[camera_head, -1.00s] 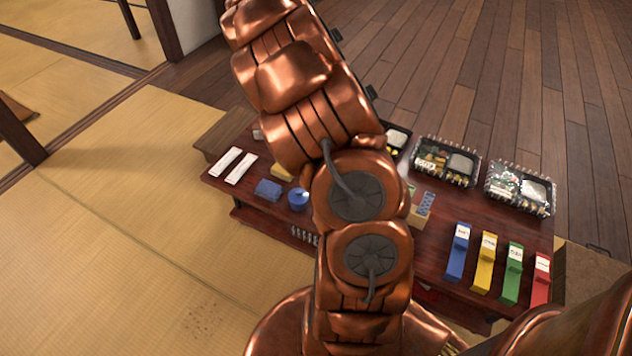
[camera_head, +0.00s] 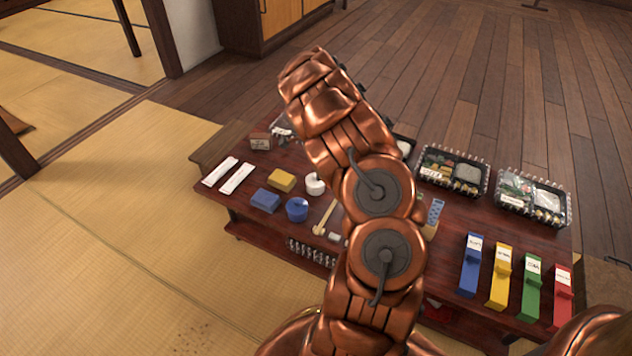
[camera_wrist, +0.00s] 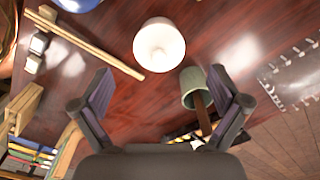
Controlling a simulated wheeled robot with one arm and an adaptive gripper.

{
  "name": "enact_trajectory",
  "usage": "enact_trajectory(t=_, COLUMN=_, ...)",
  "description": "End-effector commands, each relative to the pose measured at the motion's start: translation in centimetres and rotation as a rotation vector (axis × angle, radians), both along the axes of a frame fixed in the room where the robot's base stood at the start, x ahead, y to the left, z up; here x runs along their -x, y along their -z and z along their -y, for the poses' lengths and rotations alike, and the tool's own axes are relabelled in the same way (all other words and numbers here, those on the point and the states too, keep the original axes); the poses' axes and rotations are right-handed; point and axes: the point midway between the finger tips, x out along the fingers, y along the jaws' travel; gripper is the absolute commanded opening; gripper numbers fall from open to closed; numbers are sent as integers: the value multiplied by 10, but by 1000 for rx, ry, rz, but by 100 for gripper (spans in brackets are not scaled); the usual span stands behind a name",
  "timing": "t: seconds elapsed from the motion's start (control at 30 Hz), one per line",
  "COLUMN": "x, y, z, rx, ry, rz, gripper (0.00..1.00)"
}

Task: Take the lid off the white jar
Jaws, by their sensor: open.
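The white jar (camera_head: 315,184) stands upright on the dark red table, just left of my arm in the head view. In the wrist view the white jar (camera_wrist: 159,58) is seen from above, beyond my fingertips, with a round white top that looks like the lid (camera_wrist: 160,44). My gripper (camera_wrist: 163,100) is open and empty in the wrist view, its two fingers wide apart. The jar lies ahead of the gap between them and is not touched. In the head view my gripper is hidden behind my arm.
A green cup (camera_wrist: 190,88) lies close to the jar and the right finger. A wooden stick (camera_wrist: 90,42) lies to the left. A blue cup (camera_head: 297,209), blue block (camera_head: 265,200) and yellow block (camera_head: 282,180) stand near the jar.

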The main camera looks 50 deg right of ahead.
Motion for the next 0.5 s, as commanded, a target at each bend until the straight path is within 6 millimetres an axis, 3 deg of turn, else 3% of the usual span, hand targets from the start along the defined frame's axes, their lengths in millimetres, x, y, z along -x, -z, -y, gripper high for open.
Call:
enact_trajectory(t=0.3, x=1, y=38, z=0, rx=0, ry=-1, rz=-1, gripper=98)
enact_trajectory(t=0.5, x=1, y=43, z=0, rx=-1, ry=0, rz=0, gripper=98)
